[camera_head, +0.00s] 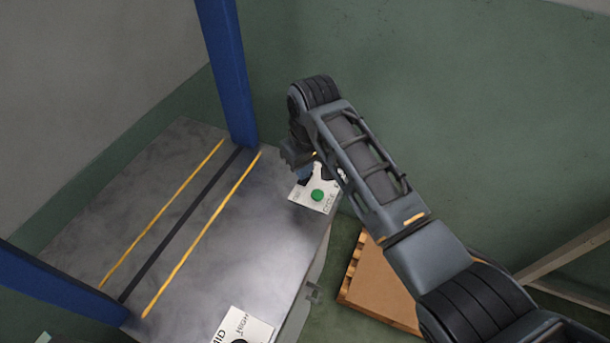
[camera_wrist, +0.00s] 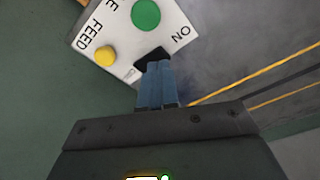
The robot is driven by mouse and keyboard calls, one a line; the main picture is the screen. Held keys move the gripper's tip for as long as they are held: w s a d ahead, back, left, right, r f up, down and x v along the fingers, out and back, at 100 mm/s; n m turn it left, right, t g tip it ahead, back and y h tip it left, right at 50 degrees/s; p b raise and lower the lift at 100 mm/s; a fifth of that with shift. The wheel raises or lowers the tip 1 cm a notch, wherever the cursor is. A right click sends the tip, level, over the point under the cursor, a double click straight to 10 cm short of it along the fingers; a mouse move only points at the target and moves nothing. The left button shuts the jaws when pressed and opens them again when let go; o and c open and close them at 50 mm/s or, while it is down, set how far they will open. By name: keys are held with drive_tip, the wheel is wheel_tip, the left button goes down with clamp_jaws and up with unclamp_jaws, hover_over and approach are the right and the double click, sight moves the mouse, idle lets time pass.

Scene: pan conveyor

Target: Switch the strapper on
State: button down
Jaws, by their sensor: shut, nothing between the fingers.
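The strapper has a grey metal table (camera_head: 110,190) with two yellow lines, a dark slot and a blue arch (camera_head: 224,70). A white control panel (camera_head: 300,197) sits at the table's right edge. In the wrist view the panel (camera_wrist: 82,28) has a green round button (camera_wrist: 146,14), a yellow button (camera_wrist: 106,56) marked FEED, and the word ON. My gripper (camera_wrist: 154,68) is shut and empty, its blue fingers reaching over the panel's edge near ON. A dark piece (camera_wrist: 152,57) lies at the fingertips; I cannot tell whether they touch it.
A second white panel (camera_head: 255,328) with a dark knob, partly cut off, is at the table's near edge. A wooden pallet with a brown top (camera_head: 378,285) lies on the green floor to the right, below my arm. A grey wall stands behind at left.

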drive_tip(key=shift+f+b, duration=0.55)
drive_tip(key=shift+f, duration=0.45)
idle(0.6)
drive_tip(key=shift+r, duration=0.1)
wheel_tip(320, 180, up, 7)
drive_tip(key=p, duration=0.7)
idle(0.6)
